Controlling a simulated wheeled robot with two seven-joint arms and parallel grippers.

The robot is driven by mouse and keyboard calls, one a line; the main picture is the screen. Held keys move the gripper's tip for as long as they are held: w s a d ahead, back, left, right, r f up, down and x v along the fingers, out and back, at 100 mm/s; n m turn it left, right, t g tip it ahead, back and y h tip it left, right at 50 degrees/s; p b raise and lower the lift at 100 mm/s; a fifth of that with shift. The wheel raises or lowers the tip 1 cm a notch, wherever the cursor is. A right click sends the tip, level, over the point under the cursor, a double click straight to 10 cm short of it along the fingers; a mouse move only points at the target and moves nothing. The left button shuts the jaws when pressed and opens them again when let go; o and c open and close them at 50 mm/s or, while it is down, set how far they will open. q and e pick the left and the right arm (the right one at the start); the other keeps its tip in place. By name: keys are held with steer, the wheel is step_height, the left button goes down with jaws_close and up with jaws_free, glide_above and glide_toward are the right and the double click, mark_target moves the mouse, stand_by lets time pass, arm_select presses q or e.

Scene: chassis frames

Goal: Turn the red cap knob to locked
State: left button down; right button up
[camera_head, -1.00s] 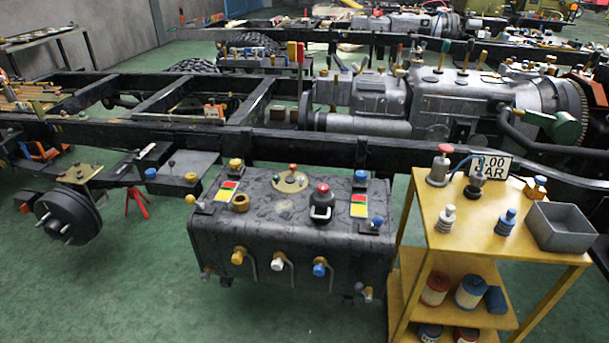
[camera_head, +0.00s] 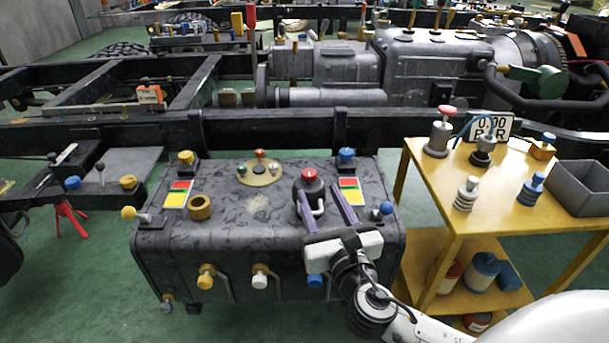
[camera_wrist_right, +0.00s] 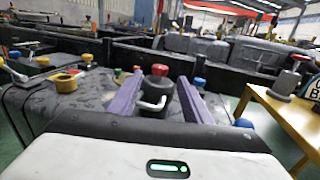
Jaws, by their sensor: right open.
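The red cap knob (camera_head: 309,175) sits on a black body on top of the dark tank (camera_head: 235,232). A pale bent handle (camera_wrist_right: 150,106) is on its near side. My right gripper (camera_head: 316,189) is open, its two purple fingers pointing at the knob. In the right wrist view the red knob (camera_wrist_right: 159,70) shows between the fingertips, with a gap on each side. I cannot tell whether the fingers reach beside the black body or stop short of it. A red, yellow and green label (camera_head: 350,190) beside the knob is partly hidden. My left gripper is not in view.
Blue knob (camera_head: 346,154), brass ring (camera_head: 201,207) and brass plate (camera_head: 260,172) with small knobs surround the red knob. A yellow cart (camera_head: 420,165) with fittings and a grey bin (camera_head: 590,185) stands right. The black chassis rail (camera_head: 215,133) runs behind the tank.

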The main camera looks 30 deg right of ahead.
mark_target(311, 178)
arm_select(q)
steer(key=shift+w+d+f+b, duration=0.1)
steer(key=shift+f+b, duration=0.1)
steer(key=shift+b, duration=0.35)
arm_select(e)
steer(key=x, duration=0.9)
steer(key=shift+c, duration=0.6)
steer(key=c, duration=1)
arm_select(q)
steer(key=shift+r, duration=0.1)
arm_select(e)
steer(key=shift+o, duration=0.2)
